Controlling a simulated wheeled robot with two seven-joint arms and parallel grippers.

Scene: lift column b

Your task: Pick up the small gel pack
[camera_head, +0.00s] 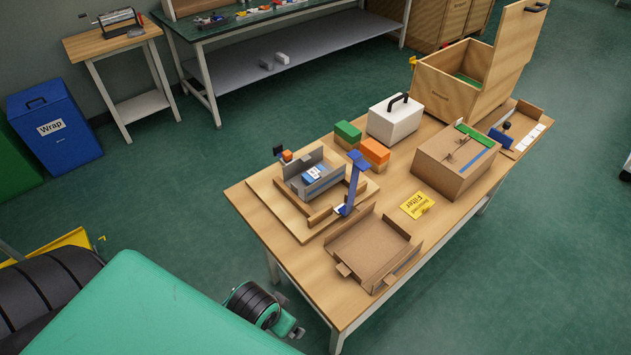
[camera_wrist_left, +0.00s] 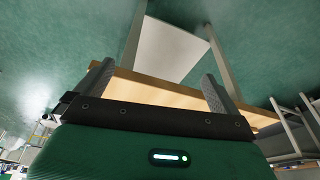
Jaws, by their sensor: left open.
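No thing is plainly marked as the gel pack. A small blue-and-white pack (camera_head: 313,173) lies in a grey open holder (camera_head: 326,184) on the wooden board at the table's left end; it may be the gel pack, but it is too small to be sure. My left gripper (camera_wrist_left: 158,82) is open and empty in the left wrist view, its two fingers spread in front of the table's edge. No pack shows between them. My right gripper is in neither view.
The wooden table (camera_head: 262,219) carries an open cardboard tray (camera_head: 368,250), a closed carton (camera_head: 450,170), a yellow Filter card (camera_head: 418,205), a blue upright piece (camera_head: 354,181), green (camera_head: 347,132) and orange (camera_head: 375,150) boxes, a white case (camera_head: 393,122) and a lidded wooden crate (camera_head: 455,90).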

